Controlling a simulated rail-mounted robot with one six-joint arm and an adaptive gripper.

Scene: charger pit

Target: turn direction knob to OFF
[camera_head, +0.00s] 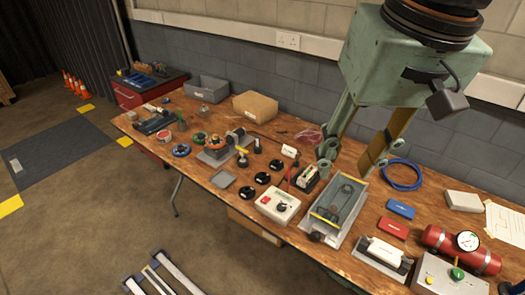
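A white control box (277,206) lies near the front edge of the bench, with a small display, a red button and a dark round knob (282,207) on its top. I cannot read its markings or tell where the knob points, nor confirm that it is the direction knob. Several loose black round parts (262,178) lie behind and left of the box. My gripper (348,166) hangs above the bench, right of and behind the box in the picture. Its two fingers are spread apart, with nothing seen between them.
A grey tray-like fixture (337,207) is right of the white box, below my gripper. A small black-and-white device (306,178) stands close behind the box. A blue cable coil (402,175), a red cylinder with gauge (460,250) and a grey box with green knob (448,276) lie right.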

